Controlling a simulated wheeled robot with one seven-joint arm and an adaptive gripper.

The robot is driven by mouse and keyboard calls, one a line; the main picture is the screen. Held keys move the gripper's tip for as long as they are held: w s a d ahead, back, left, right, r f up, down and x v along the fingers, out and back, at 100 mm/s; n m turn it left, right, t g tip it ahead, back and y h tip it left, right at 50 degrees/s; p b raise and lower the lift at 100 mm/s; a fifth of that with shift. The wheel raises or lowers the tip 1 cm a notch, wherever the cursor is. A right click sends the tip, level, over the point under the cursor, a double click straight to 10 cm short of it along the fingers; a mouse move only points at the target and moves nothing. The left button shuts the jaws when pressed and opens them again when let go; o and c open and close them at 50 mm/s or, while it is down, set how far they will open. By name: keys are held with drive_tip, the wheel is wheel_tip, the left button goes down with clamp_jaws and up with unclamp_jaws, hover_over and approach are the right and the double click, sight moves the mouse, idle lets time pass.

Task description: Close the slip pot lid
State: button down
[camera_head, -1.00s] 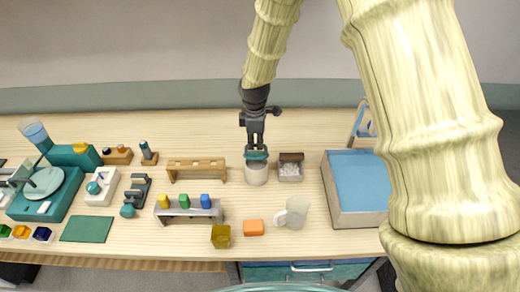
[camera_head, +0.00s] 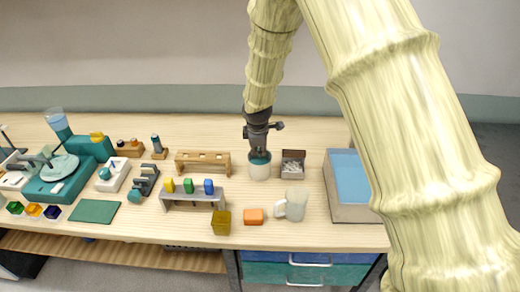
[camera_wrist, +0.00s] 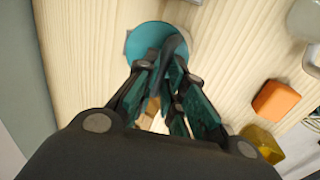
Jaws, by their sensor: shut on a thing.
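The slip pot (camera_head: 259,171) is a small white round pot on the table, near the middle in the head view. Its teal round lid (camera_head: 260,157) is at the pot's mouth and looks level there; I cannot tell whether it is fully seated. My gripper (camera_head: 259,150) points down over the pot and is shut on the lid. In the wrist view the lid (camera_wrist: 143,38) is a teal disc beyond my fingers (camera_wrist: 168,62), which close around a dark part on its top. The pot's body is mostly hidden behind the lid there.
A box of white pieces (camera_head: 293,164) stands close right of the pot, and a wooden rack (camera_head: 203,162) stands left. In front are a white mug (camera_head: 293,206), an orange block (camera_head: 254,216) and an amber cube (camera_head: 222,222). A blue-topped tray (camera_head: 347,208) is farther right.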

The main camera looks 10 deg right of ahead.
drive_tip(key=shift+s+a+f, duration=0.25)
drive_tip(key=shift+s+f, duration=0.15)
drive_tip(key=shift+f, duration=0.1)
drive_tip(key=c, duration=1.9)
unclamp_jaws()
drive_tip(key=o, duration=0.4)
drive_tip(key=shift+a+r, duration=0.1)
drive_tip(key=shift+a, duration=0.05)
drive_tip(key=shift+w+d+r, duration=0.1)
drive_tip(key=shift+d+r, duration=0.05)
drive_tip(key=shift+d, duration=0.1)
drive_tip(key=shift+r, duration=0.1)
drive_tip(key=shift+a+r, duration=0.15)
drive_tip(key=shift+r, duration=0.45)
drive_tip(key=d+v, duration=0.1)
drive_tip(key=v, duration=0.9)
drive_tip(key=shift+s+a+r, duration=0.2)
drive_tip(key=shift+s+a, duration=0.1)
drive_tip(key=shift+a, duration=0.15)
